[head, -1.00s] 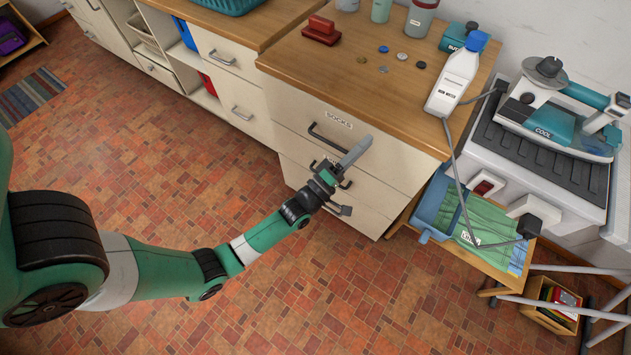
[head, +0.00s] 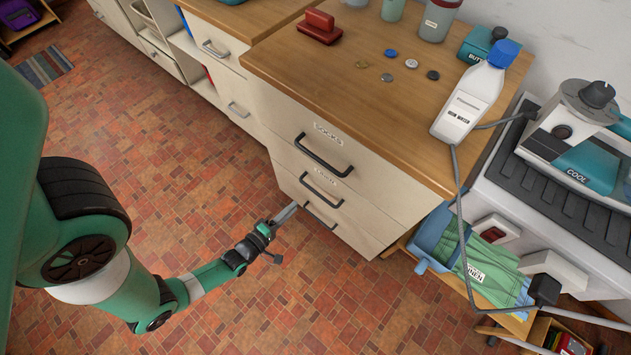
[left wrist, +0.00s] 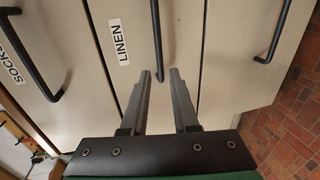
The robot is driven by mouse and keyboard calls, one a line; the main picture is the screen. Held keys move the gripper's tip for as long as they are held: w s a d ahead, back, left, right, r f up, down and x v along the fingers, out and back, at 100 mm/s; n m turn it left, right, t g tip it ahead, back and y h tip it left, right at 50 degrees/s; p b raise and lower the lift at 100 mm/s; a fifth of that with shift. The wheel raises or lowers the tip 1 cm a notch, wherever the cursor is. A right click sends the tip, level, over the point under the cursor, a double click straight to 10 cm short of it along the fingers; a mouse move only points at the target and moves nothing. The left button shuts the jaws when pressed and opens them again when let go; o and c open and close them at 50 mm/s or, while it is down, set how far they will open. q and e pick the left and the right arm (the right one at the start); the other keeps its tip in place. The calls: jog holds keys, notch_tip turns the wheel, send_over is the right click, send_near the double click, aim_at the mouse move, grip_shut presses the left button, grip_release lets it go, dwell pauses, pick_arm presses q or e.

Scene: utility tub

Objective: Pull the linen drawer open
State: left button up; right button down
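The linen drawer (left wrist: 108,20) is the middle drawer of the cream unit, with a LINEN label (left wrist: 120,42) in the left wrist view. It looks closed, and its label is too small to read in the head view. Its black bar handle (head: 321,190) also shows in the left wrist view (left wrist: 157,40). My left gripper (head: 290,212) is low in front of the unit. In the left wrist view its two fingers (left wrist: 163,75) are apart, with the handle's near end lined up between the tips. I cannot tell whether they reach around it. My right gripper is not in view.
The socks drawer (head: 290,118) is above, with its own handle (head: 323,155). The bottom drawer's handle (head: 320,216) is close below. A white bottle (head: 468,100) and several buttons sit on the wooden top. The tiled floor (head: 190,190) in front is clear.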

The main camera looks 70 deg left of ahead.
aim_at(312, 189)
pick_arm(q)
jog(key=b+x, duration=0.3)
jog(key=x, duration=0.8)
jog(key=shift+r, duration=0.1)
grip_shut()
dwell(0.9)
